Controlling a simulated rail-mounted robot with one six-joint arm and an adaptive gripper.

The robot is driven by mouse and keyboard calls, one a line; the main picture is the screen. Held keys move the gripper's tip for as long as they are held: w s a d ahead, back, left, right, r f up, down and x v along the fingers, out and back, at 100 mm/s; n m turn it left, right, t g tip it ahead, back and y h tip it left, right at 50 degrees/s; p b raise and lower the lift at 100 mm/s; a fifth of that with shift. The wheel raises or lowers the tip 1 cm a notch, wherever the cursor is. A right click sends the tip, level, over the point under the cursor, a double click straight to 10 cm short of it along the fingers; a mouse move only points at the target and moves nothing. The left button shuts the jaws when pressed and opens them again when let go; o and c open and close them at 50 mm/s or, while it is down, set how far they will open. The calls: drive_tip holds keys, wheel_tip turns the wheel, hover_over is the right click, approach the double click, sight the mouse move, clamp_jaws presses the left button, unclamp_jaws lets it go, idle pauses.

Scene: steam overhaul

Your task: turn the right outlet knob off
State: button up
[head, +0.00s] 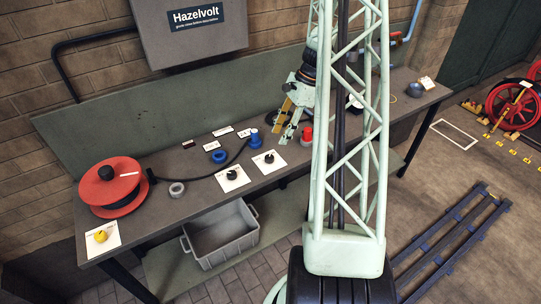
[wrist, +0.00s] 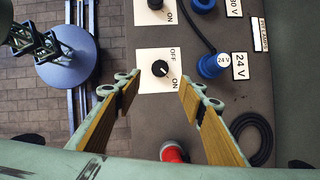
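The right outlet knob (head: 269,158) is black and sits on a white plate on the bench. In the wrist view the knob (wrist: 160,68) lies ahead, between the fingers' lines, with OFF and ON printed on its plate. Its white mark appears to point towards the ON side. My gripper (head: 283,125) is above the bench, behind and right of the knob in the head view. In the wrist view my gripper (wrist: 158,82) is open, with yellow pads and nothing between them. The fingers appear apart from the knob.
The left knob (head: 233,174) stands on its own plate beside it. A blue 24 V plug (wrist: 214,65) with a black cable and a red object (wrist: 172,152) are close by. A grey crate (head: 222,238) is below.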

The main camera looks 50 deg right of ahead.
sight(270, 157)
drive_tip(key=shift+x, duration=6)
drive_tip(key=shift+c, duration=0.5)
drive_tip(key=c, duration=0.7)
